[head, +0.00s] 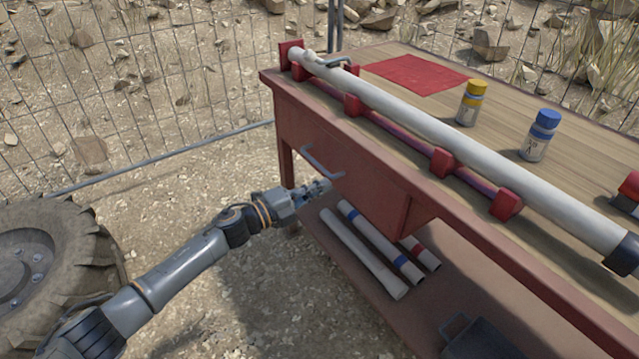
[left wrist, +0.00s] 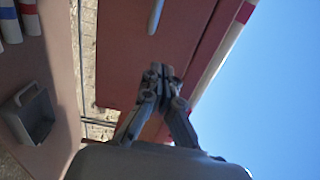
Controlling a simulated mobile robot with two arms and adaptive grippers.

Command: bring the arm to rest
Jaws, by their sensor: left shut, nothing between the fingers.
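My left arm comes in from the lower left in the head view. Its gripper (head: 318,188) is in the air in front of the red workbench (head: 350,172), just below the drawer handle (head: 322,162). In the left wrist view the fingers (left wrist: 160,78) are together with nothing between them, and the red bench front and the handle (left wrist: 155,16) lie beyond. I cannot tell whether the fingertips touch the bench. My right gripper does not show in either view.
A long white tube (head: 440,130) lies along the bench top in red holders. A yellow-capped bottle (head: 470,103), a blue-capped bottle (head: 540,136) and a red mat (head: 415,75) are behind it. Tubes (head: 365,255) lie on the lower shelf. A large tyre (head: 60,262) stands left; gravel between is open.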

